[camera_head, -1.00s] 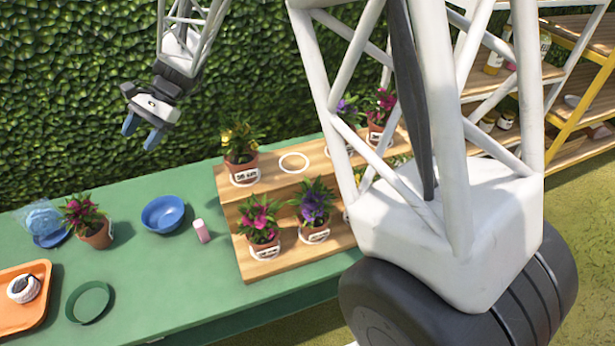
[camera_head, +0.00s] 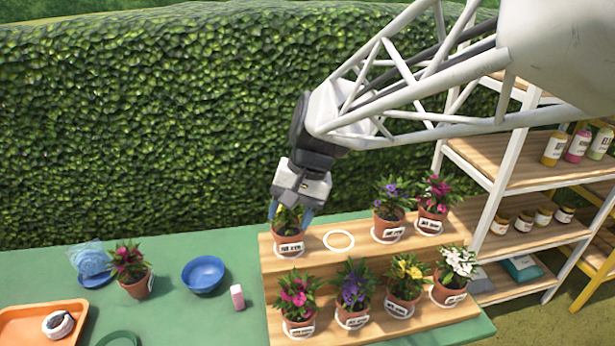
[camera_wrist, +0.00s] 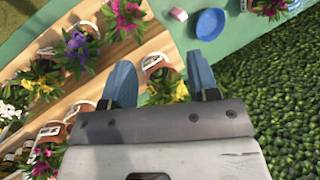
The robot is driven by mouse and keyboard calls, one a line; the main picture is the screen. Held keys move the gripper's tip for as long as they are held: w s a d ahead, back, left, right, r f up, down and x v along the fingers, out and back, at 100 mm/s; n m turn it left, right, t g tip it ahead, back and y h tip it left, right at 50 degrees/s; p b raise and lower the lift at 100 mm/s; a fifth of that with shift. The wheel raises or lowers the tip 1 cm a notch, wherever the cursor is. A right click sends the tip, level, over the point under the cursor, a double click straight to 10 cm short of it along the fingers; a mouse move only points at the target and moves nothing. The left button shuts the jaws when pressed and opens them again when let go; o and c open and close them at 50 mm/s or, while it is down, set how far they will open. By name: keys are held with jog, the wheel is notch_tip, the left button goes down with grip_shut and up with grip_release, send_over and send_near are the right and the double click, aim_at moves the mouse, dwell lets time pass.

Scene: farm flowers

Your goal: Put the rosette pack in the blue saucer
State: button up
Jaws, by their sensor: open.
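A small flat blue saucer (camera_head: 97,281) lies at the left of the green table, with a pale blue see-through bundle (camera_head: 89,258) over it. A deeper blue bowl (camera_head: 203,274) stands to its right and shows in the wrist view (camera_wrist: 210,23). I cannot tell which thing is the rosette pack. My gripper (camera_head: 290,213) is open and points down over the yellow-flowered pot (camera_head: 289,246) at the left of the stand's upper step. In the wrist view this pot (camera_wrist: 156,64) appears between the fingers; I cannot tell whether they touch its plant.
The wooden stand (camera_head: 268,267) holds several labelled flower pots and one empty white ring (camera_head: 339,240). A magenta-flowered pot (camera_head: 136,284), a pink block (camera_head: 237,297), a green ring (camera_head: 119,339) and an orange tray (camera_head: 25,323) are on the table. Shelves (camera_head: 520,166) stand right, a hedge behind.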

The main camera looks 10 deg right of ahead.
jog(key=s+d+f+n+t+h, duration=0.1)
jog(key=s+d+n+t+h, duration=0.1)
jog(key=s+d, duration=0.9)
jog(key=shift+s+d+n+t+h, duration=0.35)
jog(key=shift+s+h, duration=0.75)
jog(key=shift+s, duration=0.95)
